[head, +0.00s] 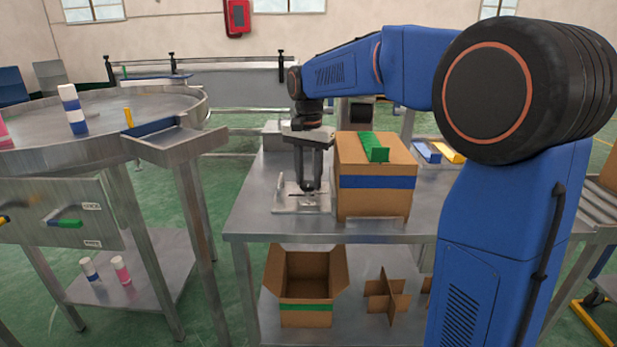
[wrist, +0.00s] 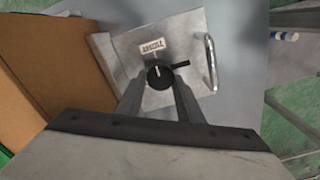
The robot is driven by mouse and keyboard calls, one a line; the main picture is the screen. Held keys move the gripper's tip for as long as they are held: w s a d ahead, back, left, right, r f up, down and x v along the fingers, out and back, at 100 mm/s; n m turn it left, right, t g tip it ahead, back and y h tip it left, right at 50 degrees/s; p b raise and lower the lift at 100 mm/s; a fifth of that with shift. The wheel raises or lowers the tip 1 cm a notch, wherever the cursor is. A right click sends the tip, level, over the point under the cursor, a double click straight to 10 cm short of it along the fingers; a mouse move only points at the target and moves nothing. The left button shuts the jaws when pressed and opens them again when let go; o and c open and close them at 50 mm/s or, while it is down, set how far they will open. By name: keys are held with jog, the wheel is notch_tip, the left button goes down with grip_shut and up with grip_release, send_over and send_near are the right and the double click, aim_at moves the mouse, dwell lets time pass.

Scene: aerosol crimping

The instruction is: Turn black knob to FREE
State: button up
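The black knob (wrist: 158,76) is round with a white pointer line, in the wrist view, on a metal plate (wrist: 190,30). The pointer points up in the picture, roughly towards a small white label (wrist: 153,46) whose lettering is too small to read surely. A short black pin (wrist: 181,64) sticks out beside the knob on the right. My gripper (wrist: 158,84) is open, with one finger on each side of the knob; I cannot tell if they touch it. In the head view my gripper (head: 311,187) points straight down at the plate (head: 285,206), and the knob is mostly hidden.
A cardboard box (head: 376,165) with blue tape and a green piece on top stands close right of my gripper. A metal handle (wrist: 211,62) rises from the plate's edge. A round metal turntable (head: 100,105) stands at left. The bench (head: 255,190) is clear left of the plate.

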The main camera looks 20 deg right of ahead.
jog(key=shift+n, duration=0.3)
jog(key=n, duration=0.9)
jog(key=shift+w+a, duration=0.1)
jog(key=shift+a, duration=0.05)
jog(key=n, duration=0.4)
jog(key=shift+a+n, duration=0.1)
jog(key=shift+n, duration=2)
jog(key=o, duration=1.1)
jog(key=shift+c, duration=0.2)
jog(key=shift+r, duration=0.1)
